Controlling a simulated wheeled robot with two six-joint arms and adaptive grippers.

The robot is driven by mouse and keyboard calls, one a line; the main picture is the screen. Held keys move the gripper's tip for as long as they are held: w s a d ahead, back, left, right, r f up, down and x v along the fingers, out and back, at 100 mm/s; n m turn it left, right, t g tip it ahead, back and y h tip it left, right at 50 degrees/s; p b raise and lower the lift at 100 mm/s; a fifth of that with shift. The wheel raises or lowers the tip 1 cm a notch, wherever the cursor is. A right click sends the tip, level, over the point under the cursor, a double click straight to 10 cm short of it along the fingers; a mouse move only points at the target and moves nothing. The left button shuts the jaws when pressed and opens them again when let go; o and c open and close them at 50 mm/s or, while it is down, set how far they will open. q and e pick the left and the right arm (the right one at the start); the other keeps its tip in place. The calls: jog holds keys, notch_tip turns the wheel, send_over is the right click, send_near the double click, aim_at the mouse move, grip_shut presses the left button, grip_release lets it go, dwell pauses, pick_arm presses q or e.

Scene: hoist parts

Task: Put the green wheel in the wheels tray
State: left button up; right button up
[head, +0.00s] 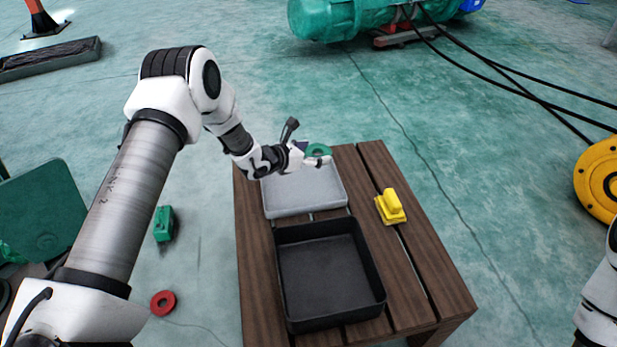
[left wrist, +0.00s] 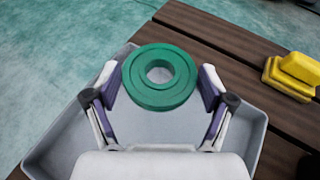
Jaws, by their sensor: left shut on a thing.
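The green wheel (head: 318,150) is a flat ring with a hole in its middle; it also shows in the left wrist view (left wrist: 178,90). My left gripper (head: 311,158) is shut on the wheel, with one finger at each side of it in the left wrist view (left wrist: 160,88). The wheel is held above the light grey tray (head: 290,210) at the table's far end. A black tray (head: 290,318) stands nearer on the same table. Both trays look empty. No label shows which one is the wheels tray. My right gripper is out of view.
A yellow block (head: 390,206) sits on the wooden table (head: 440,285), right of the trays. A red ring (head: 163,303) and a green block (head: 164,223) lie on the floor at left. Black cables cross the floor at upper right.

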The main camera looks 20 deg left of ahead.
aim_at(313, 174)
pick_arm(q)
notch_tip(313, 174, down, 6)
jog(key=b, duration=0.2)
jog(key=shift+b, duration=0.35)
jog(key=o, duration=1.5)
jog(key=p+v, duration=0.5)
jog(key=v, duration=0.6)
jog(key=shift+a+r+p, duration=0.1)
jog(key=shift+r+p, duration=0.1)
jog(key=shift+p, duration=0.15)
jog(key=shift+s+a, duration=0.15)
jog(key=shift+s, duration=0.3)
